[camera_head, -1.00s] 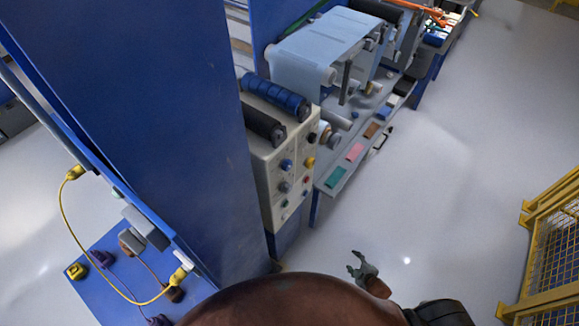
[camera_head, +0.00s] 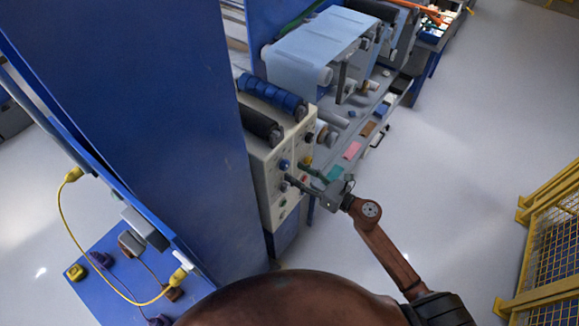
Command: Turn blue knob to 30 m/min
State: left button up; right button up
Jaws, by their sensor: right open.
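The control panel (camera_head: 268,198) is a cream box front with several knobs and buttons. A blue knob (camera_head: 284,164) shows in its upper left part. A darker grey-blue knob (camera_head: 284,187) sits below it, partly beside a fingertip. My right gripper (camera_head: 295,174) is open, with its fingers pointing left at the panel face. The fingertips are just right of and below the upper blue knob, close to the lower one. I cannot tell whether they touch a knob. The scale marks are too small to read. My left gripper is not in view.
A tall blue cabinet wall (camera_head: 150,120) stands left of the panel. Blue and black rollers (camera_head: 272,97) lie above it. A shelf with coloured pads (camera_head: 352,150) runs behind the gripper. The floor at right is free up to a yellow fence (camera_head: 550,250).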

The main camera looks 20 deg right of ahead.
aim_at(288, 167)
jog(key=shift+p+x, duration=0.3)
jog(key=shift+x, duration=1.75)
jog(key=shift+c, duration=0.4)
jog(key=c, duration=0.9)
jog(key=shift+d, duration=0.15)
jog(key=shift+c, duration=0.9)
